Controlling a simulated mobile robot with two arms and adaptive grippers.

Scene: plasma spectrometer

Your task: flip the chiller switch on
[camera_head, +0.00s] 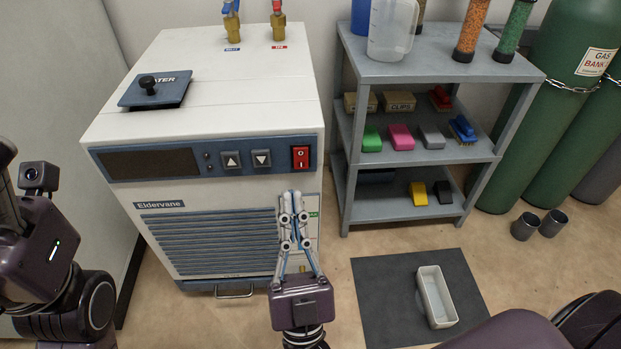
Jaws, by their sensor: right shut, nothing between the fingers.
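The chiller (208,190) is a white cabinet with a dark blue front panel and a slatted grille, on the left of the head view. Its red rocker switch (300,157) sits at the right end of the panel, beside two arrow buttons. Which way the rocker is tipped is too small to tell. My right gripper (291,197) is shut and empty, its fingertips pointing up just below the switch in the picture. It looks apart from the switch. My left arm shows at the left edge, and its gripper is out of view.
A grey shelf (430,68) with bottles, boxes and coloured blocks stands right of the chiller. Green gas cylinders (552,110) are chained at the far right. A white tray (436,297) lies on a dark mat (378,290) on the floor. A lid with a black knob (147,84) is on the chiller top.

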